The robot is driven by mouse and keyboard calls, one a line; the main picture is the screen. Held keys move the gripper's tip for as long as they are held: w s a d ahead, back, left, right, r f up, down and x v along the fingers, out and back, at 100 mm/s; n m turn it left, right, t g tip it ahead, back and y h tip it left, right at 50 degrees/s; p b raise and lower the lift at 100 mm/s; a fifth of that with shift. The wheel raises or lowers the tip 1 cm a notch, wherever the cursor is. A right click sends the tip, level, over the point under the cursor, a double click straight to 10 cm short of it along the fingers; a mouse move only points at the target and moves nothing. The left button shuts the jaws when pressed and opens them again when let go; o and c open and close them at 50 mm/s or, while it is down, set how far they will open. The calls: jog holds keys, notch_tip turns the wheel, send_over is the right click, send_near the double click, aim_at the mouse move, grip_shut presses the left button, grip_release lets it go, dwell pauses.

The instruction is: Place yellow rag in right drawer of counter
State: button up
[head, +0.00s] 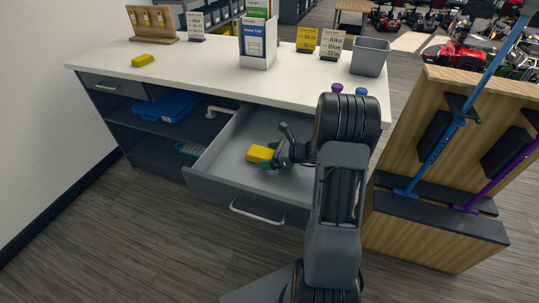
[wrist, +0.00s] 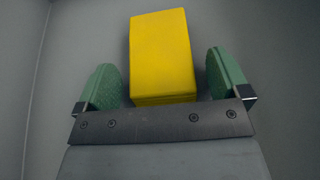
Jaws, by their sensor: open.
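The right drawer (head: 215,163) of the counter (head: 200,75) is pulled open. A yellow block-shaped thing (head: 260,153), which I take for the yellow rag, is inside it, and it also shows in the wrist view (wrist: 162,55). My gripper (head: 269,156) is down inside the drawer beside it. In the wrist view, the green fingers of my gripper (wrist: 165,82) stand open on either side of the rag's near end, with gaps on both sides. Another yellow piece (head: 143,60) lies on the counter top at the left.
The left drawer (head: 112,86) looks shut. A blue case (head: 168,106) is on the shelf below. Signs, a brochure holder (head: 258,45) and a grey bin (head: 369,56) stand on the counter. A wooden scooter rack (head: 440,200) is close on the right. Floor in front is clear.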

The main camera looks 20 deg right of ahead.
jog(key=shift+s+d+r, duration=0.15)
jog(key=shift+r, duration=0.15)
jog(key=p+v, duration=0.1)
jog(key=v, duration=1)
jog(key=shift+s+d+r, duration=0.15)
jog(key=shift+s, duration=0.1)
